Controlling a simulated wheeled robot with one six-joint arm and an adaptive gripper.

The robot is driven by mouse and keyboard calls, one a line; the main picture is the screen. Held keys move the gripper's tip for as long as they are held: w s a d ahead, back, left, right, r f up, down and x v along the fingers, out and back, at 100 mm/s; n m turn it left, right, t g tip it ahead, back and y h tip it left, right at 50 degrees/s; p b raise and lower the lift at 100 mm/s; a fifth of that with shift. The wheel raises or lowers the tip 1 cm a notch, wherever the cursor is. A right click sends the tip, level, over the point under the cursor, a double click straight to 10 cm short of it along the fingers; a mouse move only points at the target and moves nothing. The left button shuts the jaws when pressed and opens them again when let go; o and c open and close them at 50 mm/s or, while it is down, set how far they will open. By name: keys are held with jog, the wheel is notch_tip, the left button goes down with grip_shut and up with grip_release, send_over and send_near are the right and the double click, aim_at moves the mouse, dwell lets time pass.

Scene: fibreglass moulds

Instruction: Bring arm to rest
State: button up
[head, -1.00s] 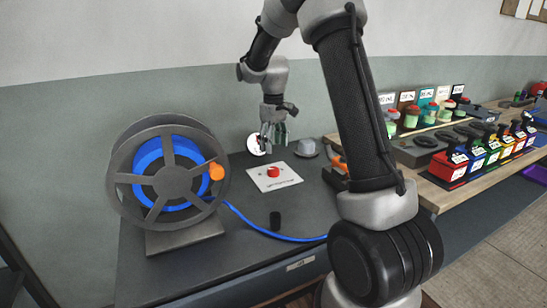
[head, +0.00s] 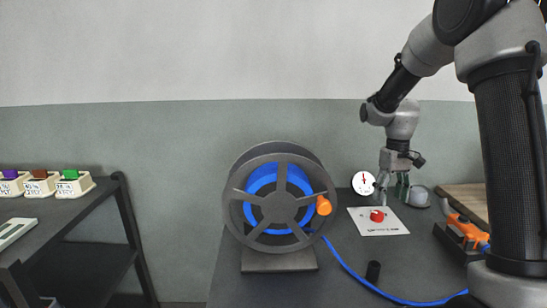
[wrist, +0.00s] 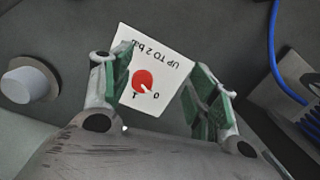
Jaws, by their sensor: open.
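A reel (head: 280,205) of blue hose stands left of the plate; its hose (head: 375,287) runs along the bench. A gauge (head: 363,183), a grey knob (head: 418,196), a black cylinder (head: 373,271) and an orange tool (head: 468,231) are nearby. A dark shelf (head: 75,225) stands left.

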jog(key=s+r+t, duration=0.1)
jog(key=s+r, duration=0.3)
jog(key=s, duration=0.5)
jog(key=s+a+r+m+t, duration=0.1)
jog(key=s+r+t, duration=0.1)
jog(key=s+r, duration=0.3)
jog(key=s+r+m+t, duration=0.1)
jog(key=s+r, duration=0.3)
jog(key=s, duration=1)
jog(key=shift+a+r+t, duration=0.15)
jog(key=shift+t, duration=0.55)
jog(key=shift+s, duration=0.1)
